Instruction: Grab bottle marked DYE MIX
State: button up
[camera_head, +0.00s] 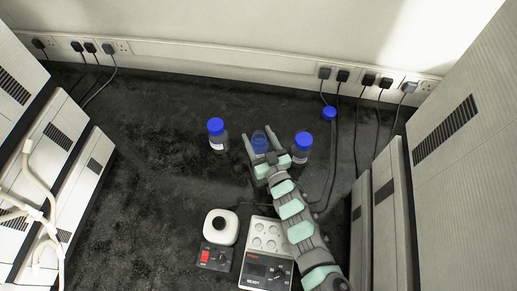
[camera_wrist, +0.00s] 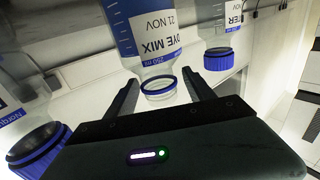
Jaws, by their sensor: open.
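The bottle marked DYE MIX (camera_wrist: 150,40) is clear glass with a white and blue label and a blue ring at its uncapped neck. In the wrist view its neck lies between the two fingers of my gripper (camera_wrist: 161,82), with a visible gap on the right side. In the head view it is the middle bottle (camera_head: 259,142), standing on the dark bench between the open fingers of my gripper (camera_head: 262,140), partly hidden by them. I cannot tell whether either finger touches it.
Blue-capped bottles stand close on the left (camera_head: 216,134) and right (camera_head: 303,148). A loose-looking blue cap (camera_head: 329,113) sits farther right near cables. A white-topped device (camera_head: 220,228) and a grey device marked READY (camera_head: 265,265) are nearer. The bench left is clear.

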jog(key=shift+c, duration=0.2)
grip_shut()
dwell(0.6)
